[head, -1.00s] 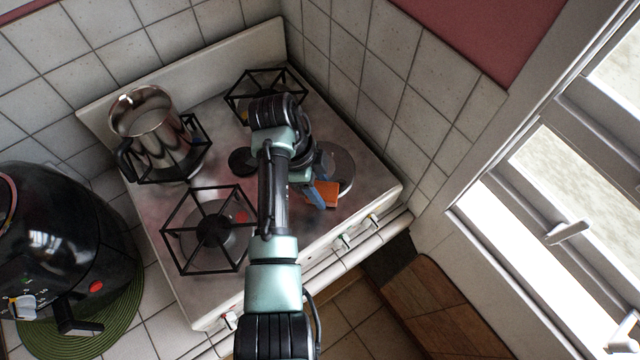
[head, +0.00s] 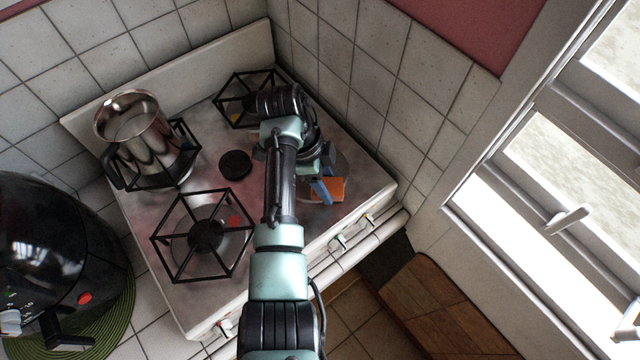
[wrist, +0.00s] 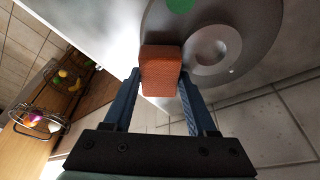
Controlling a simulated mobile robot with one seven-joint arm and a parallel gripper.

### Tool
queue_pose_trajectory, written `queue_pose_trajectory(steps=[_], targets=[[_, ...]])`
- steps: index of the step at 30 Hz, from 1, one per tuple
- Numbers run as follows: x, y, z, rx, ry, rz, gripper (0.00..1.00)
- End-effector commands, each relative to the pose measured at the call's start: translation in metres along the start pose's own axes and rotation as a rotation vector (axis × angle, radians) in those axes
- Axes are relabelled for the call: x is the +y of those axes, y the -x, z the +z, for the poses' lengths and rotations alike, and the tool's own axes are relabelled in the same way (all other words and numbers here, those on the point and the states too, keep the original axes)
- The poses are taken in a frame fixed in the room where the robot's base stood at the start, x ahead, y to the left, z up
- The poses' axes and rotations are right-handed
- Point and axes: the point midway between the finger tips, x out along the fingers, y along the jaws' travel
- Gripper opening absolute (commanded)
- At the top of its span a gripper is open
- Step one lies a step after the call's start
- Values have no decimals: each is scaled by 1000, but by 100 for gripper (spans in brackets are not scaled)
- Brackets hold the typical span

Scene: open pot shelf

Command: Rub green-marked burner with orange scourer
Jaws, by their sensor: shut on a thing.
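The orange scourer (wrist: 160,70) is between the blue fingers of my gripper (wrist: 158,95), which is shut on it. In the head view the scourer (head: 328,188) shows at the front right of the stove, beside a blue finger of my gripper (head: 322,190). The green-marked burner (wrist: 240,50) is a bare round metal plate with a green spot (wrist: 180,4) near its edge. The scourer overlaps the plate in the wrist view, beside its raised centre; whether it touches is hard to tell. In the head view my arm hides most of this burner.
A steel pot (head: 138,135) stands on the back-left burner. Black grates cover the front-left burner (head: 205,234), marked red, and the back-right burner (head: 236,108), marked yellow. A black appliance (head: 55,265) stands left of the stove. Tiled walls rise behind and right.

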Motion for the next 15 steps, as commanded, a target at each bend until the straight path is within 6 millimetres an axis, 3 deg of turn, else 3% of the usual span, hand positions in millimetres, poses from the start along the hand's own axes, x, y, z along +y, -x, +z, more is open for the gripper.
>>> queue_pose_trajectory(steps=[1, 15], targets=[[-9, 3, -5, 2, -16, -25, 0], [-31, -1, -26, -1, -14, -29, 0]])
